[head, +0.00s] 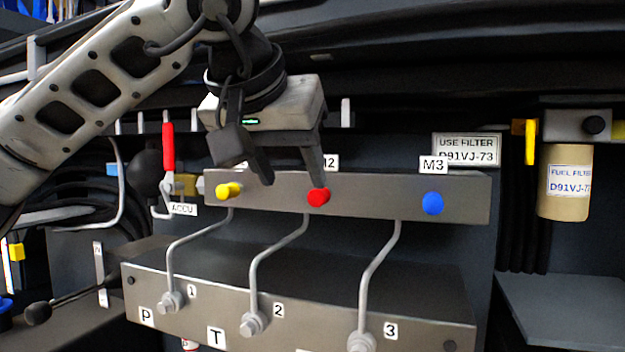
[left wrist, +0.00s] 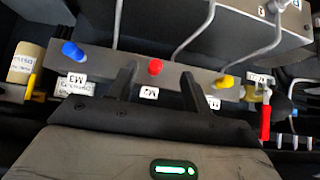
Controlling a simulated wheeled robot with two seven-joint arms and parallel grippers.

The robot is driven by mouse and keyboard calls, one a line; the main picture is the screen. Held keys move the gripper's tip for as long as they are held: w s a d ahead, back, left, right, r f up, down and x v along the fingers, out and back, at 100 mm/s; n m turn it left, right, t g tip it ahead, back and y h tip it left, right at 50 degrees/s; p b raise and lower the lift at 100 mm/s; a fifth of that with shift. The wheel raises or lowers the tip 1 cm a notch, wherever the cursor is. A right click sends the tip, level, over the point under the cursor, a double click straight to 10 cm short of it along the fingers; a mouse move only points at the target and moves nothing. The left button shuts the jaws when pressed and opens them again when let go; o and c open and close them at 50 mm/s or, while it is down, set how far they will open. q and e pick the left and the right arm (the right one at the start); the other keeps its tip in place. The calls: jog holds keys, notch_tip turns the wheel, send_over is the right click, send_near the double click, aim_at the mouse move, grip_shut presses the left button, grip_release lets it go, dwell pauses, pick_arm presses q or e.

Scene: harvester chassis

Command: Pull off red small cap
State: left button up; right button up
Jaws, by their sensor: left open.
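The small red cap (head: 318,196) sits on the front of the grey upper block (head: 375,202), below the M2 label, between a yellow cap (head: 229,190) and a blue cap (head: 433,203). My left gripper (head: 295,185) is open just above the block, its fingers pointing down. In the head view one fingertip is close to the red cap. In the left wrist view the red cap (left wrist: 155,67) shows between the open fingers of my left gripper (left wrist: 158,78), slightly beyond their tips. I cannot tell whether a finger touches it. My right gripper is not in view.
A lower grey block (head: 300,305) with bent metal pipes (head: 372,275) stands below. A red-handled valve (head: 168,147) is at the left. A tan fuel filter (head: 564,190) hangs at the right. Dark beams run above my left arm.

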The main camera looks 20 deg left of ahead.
aim_at(315, 194)
pick_arm(q)
jog(key=w+f, duration=0.1)
jog(key=w, duration=0.2)
jog(key=w+f+p, duration=0.1)
jog(key=w, duration=0.2)
jog(key=w+f, duration=0.1)
jog(key=w, duration=0.2)
jog(key=shift+w+d+p, duration=0.15)
jog(key=shift+p, duration=0.25)
jog(key=shift+w+f, duration=0.3)
jog(key=shift+w, duration=0.05)
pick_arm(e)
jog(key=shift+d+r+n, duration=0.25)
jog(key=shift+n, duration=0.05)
pick_arm(q)
grip_shut()
jog(key=shift+s, duration=0.1)
jog(key=shift+s+b, duration=0.35)
jog(key=shift+s, duration=0.4)
jog(key=shift+s+b, duration=0.35)
jog(key=shift+s, duration=0.85)
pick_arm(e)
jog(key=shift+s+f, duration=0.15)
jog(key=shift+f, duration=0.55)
